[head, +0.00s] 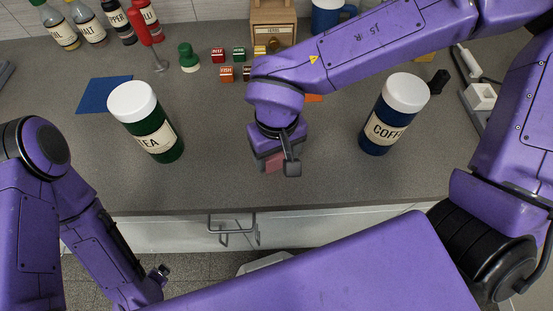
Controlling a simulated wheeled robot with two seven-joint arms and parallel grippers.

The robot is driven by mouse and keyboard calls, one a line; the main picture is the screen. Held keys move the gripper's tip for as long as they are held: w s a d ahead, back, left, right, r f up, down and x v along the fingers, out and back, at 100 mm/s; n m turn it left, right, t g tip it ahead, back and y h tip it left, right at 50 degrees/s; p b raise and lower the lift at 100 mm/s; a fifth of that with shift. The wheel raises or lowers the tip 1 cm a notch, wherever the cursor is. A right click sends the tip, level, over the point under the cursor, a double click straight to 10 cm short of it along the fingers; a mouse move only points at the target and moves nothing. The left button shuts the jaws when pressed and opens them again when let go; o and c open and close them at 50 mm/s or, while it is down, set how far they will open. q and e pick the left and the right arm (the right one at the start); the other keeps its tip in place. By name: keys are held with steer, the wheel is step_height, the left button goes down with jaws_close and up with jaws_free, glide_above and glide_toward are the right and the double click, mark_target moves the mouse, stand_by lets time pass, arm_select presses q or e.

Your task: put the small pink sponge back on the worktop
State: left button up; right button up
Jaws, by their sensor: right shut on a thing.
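The small pink sponge (272,163) shows between the fingers of my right gripper (276,163), over the front middle of the grey worktop (220,180). My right gripper is shut on it and points down. The wrist hides much of the sponge, and I cannot tell whether it touches the worktop. My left gripper (160,273) hangs low at the left, in front of the cabinets and below the worktop's edge. Only a small dark part of it shows, so its jaws cannot be made out.
A green tea canister (154,132) stands left of my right gripper, and a blue coffee canister (386,125) stands right. Bare worktop lies between the canisters.

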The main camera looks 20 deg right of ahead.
steer(key=shift+s+r, duration=0.1)
steer(key=shift+r, duration=0.05)
steer(key=shift+s, duration=0.2)
steer(key=o, duration=1.2)
steer(key=shift+w+f, duration=0.15)
steer(key=shift+f, duration=0.05)
steer(key=shift+r, duration=0.3)
step_height(320, 180, up, 12)
steer(key=p, duration=0.2)
steer(key=shift+f, duration=0.1)
